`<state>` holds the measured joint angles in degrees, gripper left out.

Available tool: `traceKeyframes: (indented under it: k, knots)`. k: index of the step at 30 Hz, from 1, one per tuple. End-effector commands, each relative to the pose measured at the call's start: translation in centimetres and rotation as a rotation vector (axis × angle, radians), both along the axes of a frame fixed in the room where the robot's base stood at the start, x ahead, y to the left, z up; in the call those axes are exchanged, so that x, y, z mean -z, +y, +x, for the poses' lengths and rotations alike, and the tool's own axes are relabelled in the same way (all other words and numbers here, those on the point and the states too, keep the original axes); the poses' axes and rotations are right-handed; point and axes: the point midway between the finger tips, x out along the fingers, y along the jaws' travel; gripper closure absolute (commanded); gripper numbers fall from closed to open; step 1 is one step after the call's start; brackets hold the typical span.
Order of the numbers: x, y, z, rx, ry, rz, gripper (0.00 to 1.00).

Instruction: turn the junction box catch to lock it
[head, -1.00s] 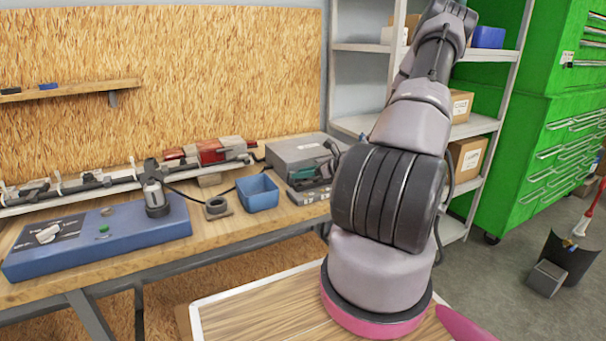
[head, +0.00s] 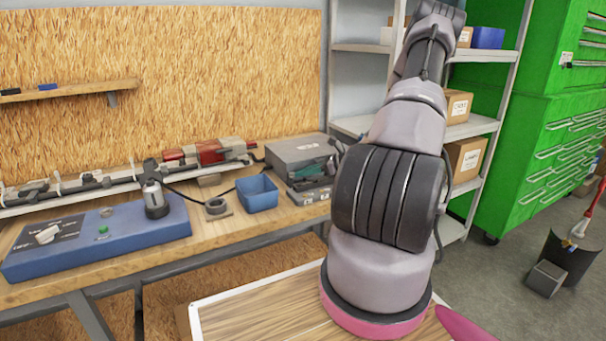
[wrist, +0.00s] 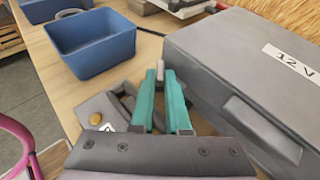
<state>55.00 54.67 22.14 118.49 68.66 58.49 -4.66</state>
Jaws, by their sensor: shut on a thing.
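My gripper (wrist: 161,78) has teal fingers that reach away from the camera. They are shut on a small light-grey tab (wrist: 160,68), which looks like the catch; only its end shows between the fingertips. A low grey box (wrist: 97,108) with a brass-coloured round part and a white label lies under and to the left of the fingers; it looks like the junction box. Much of it is hidden by the fingers and the gripper body. In the head view my gripper (head: 306,172) is small, above the low box (head: 312,195) at the bench's right end.
A large grey case (wrist: 235,75) marked 12 V stands close to the right of my fingers. A blue bin (wrist: 92,45) stands to the left. In the head view, a blue control panel (head: 110,245) and a dark ring part (head: 215,207) lie further left on the bench.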

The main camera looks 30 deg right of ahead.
Motion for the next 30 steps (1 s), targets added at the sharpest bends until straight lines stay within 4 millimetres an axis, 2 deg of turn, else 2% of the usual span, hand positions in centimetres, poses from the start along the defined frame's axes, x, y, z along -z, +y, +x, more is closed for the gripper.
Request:
traceKeyframes:
  k: [7, 18, 19, 21, 30]
  knots:
    - [-0.1, -0.41, 0.63, -0.126, -0.002, -0.001, 1.0]
    - [-0.08, -0.48, 0.59, -0.145, 0.001, -0.001, 1.0]
    - [-0.08, -0.49, 0.58, -0.144, 0.001, -0.001, 0.83]
    - [-0.07, -0.48, 0.57, -0.144, 0.001, -0.002, 0.56]
    - [-0.04, -0.44, 0.51, -0.139, 0.001, 0.0, 0.56]
